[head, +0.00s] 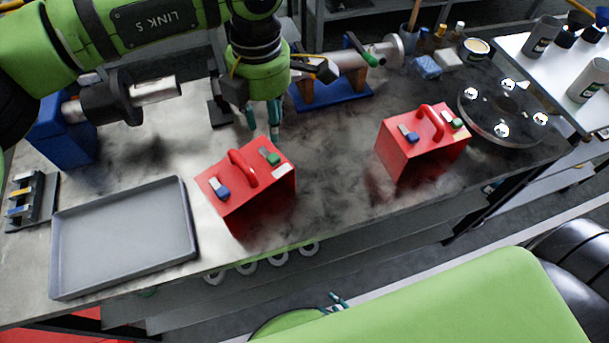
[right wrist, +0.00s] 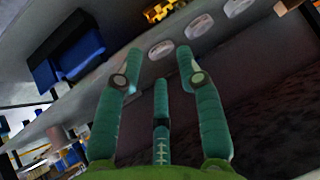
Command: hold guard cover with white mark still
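Two red guard covers with red top handles stand on the bench. The left guard cover (head: 232,204) has a blue tab, a green tab and a white mark (head: 282,171) at its right front edge. The right guard cover (head: 397,157) has similar tabs and a small pale mark (head: 458,123) whose colour is hard to tell. My left gripper (head: 262,134) points down behind the left cover, its teal fingers apart and empty, not touching the cover. My right gripper (head: 338,301) is low in front of the bench, mostly hidden by my arm; its fingers (right wrist: 160,75) are spread and empty in the right wrist view.
A grey tray (head: 125,240) lies left of the covers. A pump shaft on a blue base (head: 335,92) stands behind, and a round metal flange (head: 505,110) lies at right. The bench between the two covers is clear. White rings (head: 275,258) line the bench front.

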